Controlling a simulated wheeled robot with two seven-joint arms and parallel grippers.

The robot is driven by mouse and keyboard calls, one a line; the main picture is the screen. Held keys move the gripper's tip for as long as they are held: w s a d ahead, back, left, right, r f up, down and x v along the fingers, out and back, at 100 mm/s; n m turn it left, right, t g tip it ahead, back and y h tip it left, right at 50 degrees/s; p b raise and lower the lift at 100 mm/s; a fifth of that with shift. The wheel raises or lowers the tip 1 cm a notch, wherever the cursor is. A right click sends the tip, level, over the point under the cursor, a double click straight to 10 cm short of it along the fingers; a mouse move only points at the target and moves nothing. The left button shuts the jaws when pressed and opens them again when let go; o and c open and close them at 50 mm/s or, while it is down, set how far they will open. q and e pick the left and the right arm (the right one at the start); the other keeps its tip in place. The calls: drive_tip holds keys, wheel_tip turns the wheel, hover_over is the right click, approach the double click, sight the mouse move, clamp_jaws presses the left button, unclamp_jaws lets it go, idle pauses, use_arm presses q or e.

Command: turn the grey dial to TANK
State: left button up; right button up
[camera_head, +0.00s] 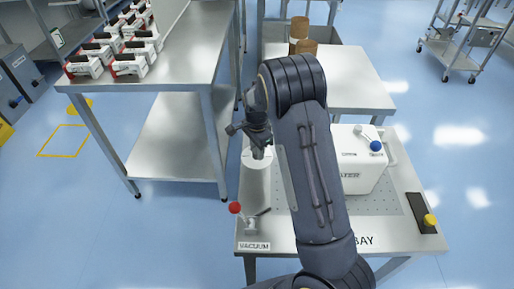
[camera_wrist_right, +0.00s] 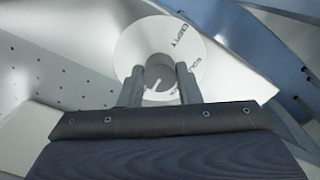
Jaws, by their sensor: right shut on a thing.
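The grey dial (camera_wrist_right: 160,70) stands at the middle of a round white plate (camera_wrist_right: 128,48) in the right wrist view. The plate reads EMPTY at its upper right. Another label at its right is too small to read, and the TANK mark cannot be made out. My right gripper (camera_wrist_right: 160,84) has its two fingers on either side of the dial, shut on it. In the head view, the right gripper (camera_head: 258,150) points down over the white plate (camera_head: 256,182) at the left of the steel table, and the dial is hidden there. My left gripper is not in view.
On the table (camera_head: 270,228), a red-balled lever (camera_head: 235,208) stands near the VACUUM label (camera_head: 254,246), in front of the plate. A white box (camera_head: 362,170) with a blue-knobbed lever (camera_head: 375,146) stands right of my arm. A taller bench (camera_head: 178,68) flanks the left.

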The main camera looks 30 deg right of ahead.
idle(0.3)
drive_tip(key=o, duration=1)
drive_tip(key=shift+c, duration=0.2)
wheel_tip(320, 180, up, 8)
drive_tip(key=shift+f, duration=0.25)
drive_tip(key=shift+r, duration=0.2)
